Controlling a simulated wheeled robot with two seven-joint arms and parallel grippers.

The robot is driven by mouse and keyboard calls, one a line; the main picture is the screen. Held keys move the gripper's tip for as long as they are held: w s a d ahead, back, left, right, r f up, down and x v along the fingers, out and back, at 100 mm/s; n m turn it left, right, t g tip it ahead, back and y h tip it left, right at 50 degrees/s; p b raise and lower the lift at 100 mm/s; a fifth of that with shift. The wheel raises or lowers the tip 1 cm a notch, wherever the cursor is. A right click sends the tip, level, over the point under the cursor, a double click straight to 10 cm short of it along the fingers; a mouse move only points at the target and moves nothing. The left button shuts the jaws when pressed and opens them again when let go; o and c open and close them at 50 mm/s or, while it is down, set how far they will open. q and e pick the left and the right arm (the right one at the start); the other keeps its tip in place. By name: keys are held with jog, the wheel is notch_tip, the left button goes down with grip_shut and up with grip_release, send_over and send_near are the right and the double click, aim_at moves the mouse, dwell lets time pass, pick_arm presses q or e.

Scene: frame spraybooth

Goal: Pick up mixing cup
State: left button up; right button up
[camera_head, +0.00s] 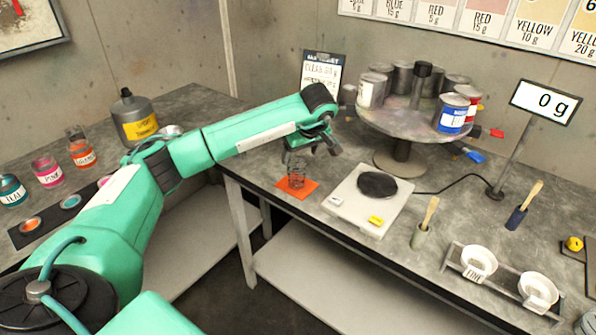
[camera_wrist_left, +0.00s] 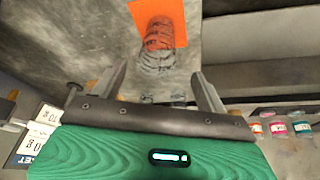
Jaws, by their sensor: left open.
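The mixing cup (camera_head: 297,170) is clear and see-through, and stands on an orange square mat (camera_head: 283,190) near the front edge of the bench. In the left wrist view the cup (camera_wrist_left: 157,52) shows in front of the orange mat (camera_wrist_left: 177,12). My left gripper (camera_head: 313,146) is open and empty, just above the cup in the head view. In the left wrist view its two fingers (camera_wrist_left: 161,85) are spread apart, and the cup shows between and beyond their tips. The fingers appear clear of the cup. My right gripper is not in view.
A white scale (camera_head: 350,205) with a dark round plate stands right of the mat. Its display (camera_head: 545,102) reads 0 g. A round stand (camera_head: 412,122) with several paint cans is behind. A clipboard (camera_head: 322,72) leans at the back. Brushes and white cups stand at right.

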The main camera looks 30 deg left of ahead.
aim_at(296, 171)
pick_arm(q)
jog(key=p+x, duration=0.1)
jog(key=x, duration=0.4)
jog(key=shift+f+p, duration=0.3)
jog(key=shift+f, duration=0.15)
jog(key=p+x, duration=0.1)
jog(key=x, duration=0.2)
jog(key=shift+w+d+f, duration=0.1)
jog(key=shift+f, duration=0.15)
jog(key=c, duration=1)
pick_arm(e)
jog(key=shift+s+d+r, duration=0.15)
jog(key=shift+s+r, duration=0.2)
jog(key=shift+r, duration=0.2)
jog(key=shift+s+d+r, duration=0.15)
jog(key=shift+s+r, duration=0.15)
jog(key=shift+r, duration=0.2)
